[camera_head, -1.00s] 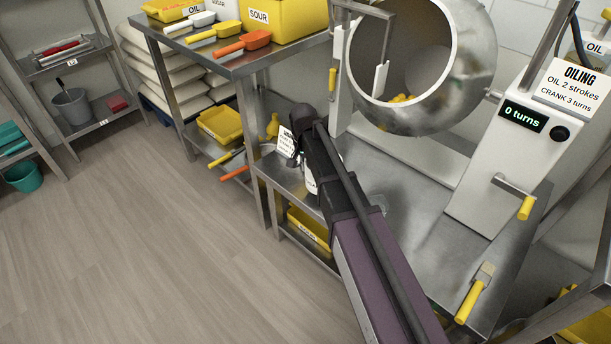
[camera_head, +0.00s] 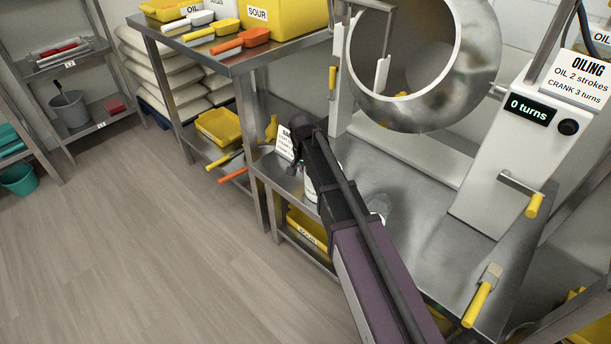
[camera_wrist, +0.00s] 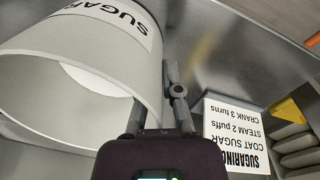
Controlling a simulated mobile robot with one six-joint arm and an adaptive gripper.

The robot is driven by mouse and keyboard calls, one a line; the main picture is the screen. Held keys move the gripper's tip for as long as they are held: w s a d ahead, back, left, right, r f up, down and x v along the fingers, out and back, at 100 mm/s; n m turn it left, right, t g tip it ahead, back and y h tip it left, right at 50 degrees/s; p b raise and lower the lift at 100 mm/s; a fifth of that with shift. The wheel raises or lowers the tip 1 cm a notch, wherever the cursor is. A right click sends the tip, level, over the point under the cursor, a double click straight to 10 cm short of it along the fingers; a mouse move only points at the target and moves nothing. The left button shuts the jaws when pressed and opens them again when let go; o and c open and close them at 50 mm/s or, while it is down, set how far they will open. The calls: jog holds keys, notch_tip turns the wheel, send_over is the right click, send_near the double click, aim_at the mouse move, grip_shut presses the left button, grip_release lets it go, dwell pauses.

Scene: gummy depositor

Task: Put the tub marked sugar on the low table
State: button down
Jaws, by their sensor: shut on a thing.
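The white tub marked sugar (camera_wrist: 125,25) fills the upper left of the wrist view, its label on the side and a round rim facing the camera. My gripper (camera_wrist: 176,95) is shut on the tub at its wall. In the head view my gripper (camera_head: 303,128) hides most of the tub; a white part of it (camera_head: 310,186) shows beside my arm. The low steel table (camera_head: 285,178) lies below it. I cannot tell whether the tub's base touches the table.
A sugaring card (camera_wrist: 235,135) stands on the table close to my gripper; it also shows in the head view (camera_head: 285,142). A steel drum (camera_head: 425,65) and the crank machine (camera_head: 505,150) stand to the right. A taller table (camera_head: 235,62) with tubs and scoops is behind left. Floor at left is clear.

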jog(key=shift+f, duration=0.2)
jog(key=c, duration=0.8)
grip_release()
jog(key=shift+r, duration=0.2)
notch_tip(320, 180, up, 12)
jog(key=p, duration=1.2)
jog(key=shift+a, duration=0.35)
jog(key=shift+w, duration=0.1)
jog(key=s+d+n, duration=0.1)
jog(key=s+d, duration=0.7)
jog(key=d, duration=0.4)
jog(key=s+d+n, duration=0.2)
jog(key=s+d, duration=0.6)
jog(key=d, duration=0.4)
jog(key=shift+s+d+y, duration=0.3)
jog(key=shift+s, duration=0.05)
